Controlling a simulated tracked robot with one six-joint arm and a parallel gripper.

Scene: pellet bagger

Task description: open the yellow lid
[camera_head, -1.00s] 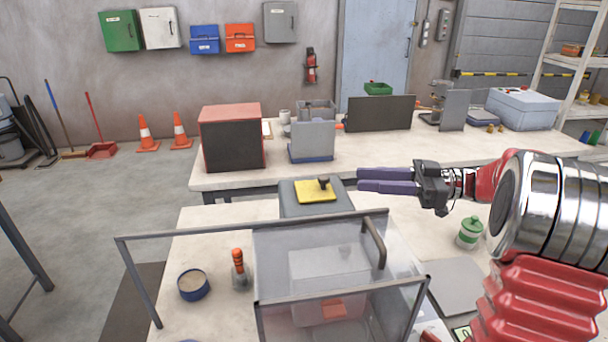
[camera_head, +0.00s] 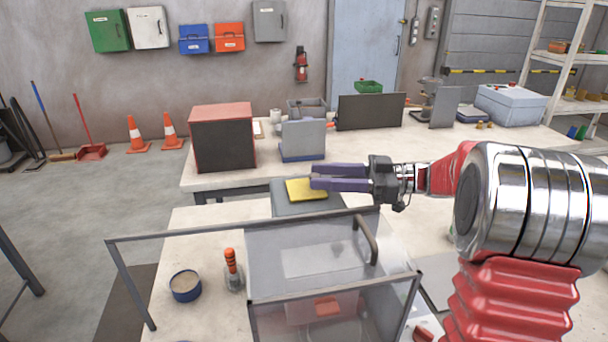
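The yellow lid (camera_head: 299,190) lies flat on top of a grey box-like housing (camera_head: 290,207) in the middle of the view. My gripper (camera_head: 313,177) reaches in from the right, with its purple fingers pointing left. The fingertips are over the right part of the lid, and the lid's dark knob is hidden by them. The two fingers stand apart with a narrow gap between them. I cannot tell whether they touch the knob.
A clear guard with a grey frame and handle (camera_head: 367,240) stands in front of the housing. A blue tub (camera_head: 185,286) and an orange-topped bottle (camera_head: 233,272) are at left. A red-and-black box (camera_head: 223,142) and a grey bin (camera_head: 303,139) stand on the bench behind.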

